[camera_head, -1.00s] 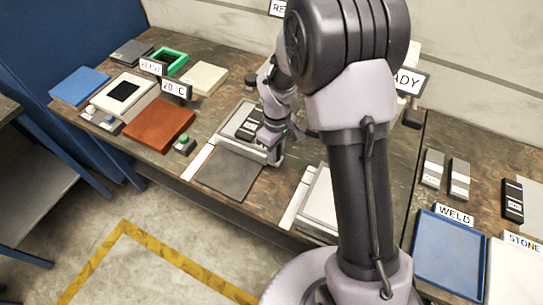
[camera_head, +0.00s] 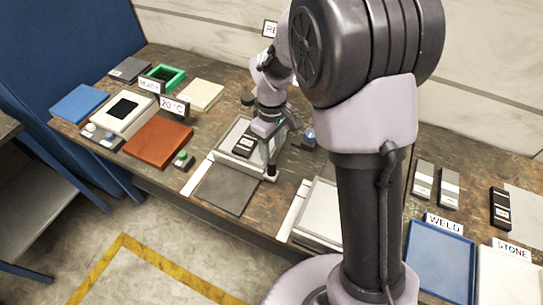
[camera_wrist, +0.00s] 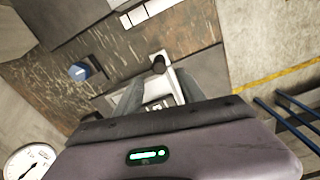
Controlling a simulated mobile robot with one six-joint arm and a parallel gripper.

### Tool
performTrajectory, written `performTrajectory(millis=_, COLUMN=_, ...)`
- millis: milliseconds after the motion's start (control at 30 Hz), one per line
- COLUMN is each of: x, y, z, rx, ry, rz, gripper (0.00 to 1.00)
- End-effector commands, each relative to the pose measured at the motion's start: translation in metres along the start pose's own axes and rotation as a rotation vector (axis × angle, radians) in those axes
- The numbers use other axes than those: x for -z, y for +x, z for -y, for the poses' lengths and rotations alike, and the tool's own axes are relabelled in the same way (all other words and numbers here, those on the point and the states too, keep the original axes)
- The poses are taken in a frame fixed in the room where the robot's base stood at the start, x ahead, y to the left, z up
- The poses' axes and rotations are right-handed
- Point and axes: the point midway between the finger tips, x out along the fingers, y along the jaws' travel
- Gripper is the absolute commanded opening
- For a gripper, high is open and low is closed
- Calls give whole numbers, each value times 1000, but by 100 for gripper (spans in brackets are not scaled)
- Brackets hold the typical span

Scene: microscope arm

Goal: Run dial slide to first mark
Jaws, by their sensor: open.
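A pale grey tray-like fixture (camera_head: 222,138) stands on the bench, holding a dark block with a white label (camera_head: 245,146). A small black knob (camera_head: 271,174) sits at its near right corner; in the wrist view the knob (camera_wrist: 158,65) shows just past my fingertips. My gripper (camera_head: 268,150) hangs over the right side of the fixture. In the wrist view my gripper (camera_wrist: 158,82) has its fingers spread, with nothing held. A round white dial (camera_wrist: 28,165) with a needle is partly cut off at lower left. I cannot make out any marks on the slide.
A blue knob (camera_head: 308,137) stands right of the fixture. A dark grey plate (camera_head: 229,188) lies in front, and a pale tray (camera_head: 318,215) lies to the right. A brown block (camera_head: 158,142) and a green button (camera_head: 183,159) are to the left. My arm hides part of the bench.

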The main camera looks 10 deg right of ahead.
Motion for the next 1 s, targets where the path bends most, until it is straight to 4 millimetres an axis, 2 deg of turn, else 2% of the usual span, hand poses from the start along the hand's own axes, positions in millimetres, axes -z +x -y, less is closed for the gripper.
performTrajectory(millis=33, x=1, y=-21, z=-1, rx=-3, ry=-1, rz=-3, gripper=47)
performTrajectory(millis=200, x=0, y=-58, z=0, rx=-1, ry=-1, rz=-2, gripper=47)
performTrajectory(millis=367, x=0, y=-70, z=0, rx=-1, ry=-1, rz=-1, gripper=47)
performTrajectory(millis=833, x=-2, y=-73, z=1, rx=-3, ry=13, rz=-7, gripper=47)
performTrajectory(millis=933, x=-16, y=-97, z=13, rx=-21, ry=127, rz=-67, gripper=47)
performTrajectory(millis=1000, x=-37, y=-122, z=32, rx=-32, ry=280, rz=-145, gripper=47)
